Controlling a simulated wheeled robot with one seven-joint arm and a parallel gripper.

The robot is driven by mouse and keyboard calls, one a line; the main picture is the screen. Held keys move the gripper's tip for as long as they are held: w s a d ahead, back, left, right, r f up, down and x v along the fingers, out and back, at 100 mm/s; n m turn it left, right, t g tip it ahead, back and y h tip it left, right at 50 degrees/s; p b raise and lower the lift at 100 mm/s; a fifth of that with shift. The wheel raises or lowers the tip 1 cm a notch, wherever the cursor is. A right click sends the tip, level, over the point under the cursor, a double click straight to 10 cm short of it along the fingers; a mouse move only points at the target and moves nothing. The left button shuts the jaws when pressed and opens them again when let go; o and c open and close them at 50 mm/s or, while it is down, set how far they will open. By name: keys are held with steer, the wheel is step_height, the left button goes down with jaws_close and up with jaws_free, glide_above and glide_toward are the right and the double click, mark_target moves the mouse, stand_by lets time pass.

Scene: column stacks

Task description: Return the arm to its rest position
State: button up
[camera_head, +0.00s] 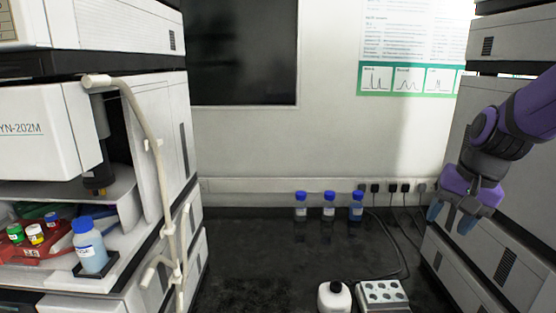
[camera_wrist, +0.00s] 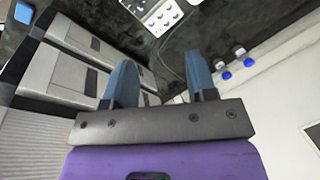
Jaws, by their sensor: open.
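My gripper (camera_head: 452,217) is at the right in the head view, on a purple and dark grey arm, in front of the right-hand stack of instruments. Its two blue fingers point down and stand apart, with nothing between them. The wrist view shows the same gripper (camera_wrist: 163,88) open and empty. The arm is bent and raised above the level of the dark bench (camera_head: 260,260).
Three blue-capped bottles (camera_head: 329,204) stand at the back of the bench. The left stack (camera_head: 160,120) holds a blue-liquid bottle (camera_head: 92,252) and a red tray (camera_head: 58,240).

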steer(key=s+a+r+n+t+h, duration=0.1)
steer(key=s+r+n, duration=0.2)
steer(key=s, duration=0.4)
steer(key=s+a+r+n+t+h, duration=0.1)
steer(key=s+r+n+t, duration=0.1)
steer(key=s+r, duration=0.3)
steer(key=s, duration=0.3)
steer(key=shift+s+a+r+n, duration=0.15)
steer(key=shift+s+r+n, duration=0.1)
steer(key=shift+r+n, duration=0.15)
stand_by(0.9)
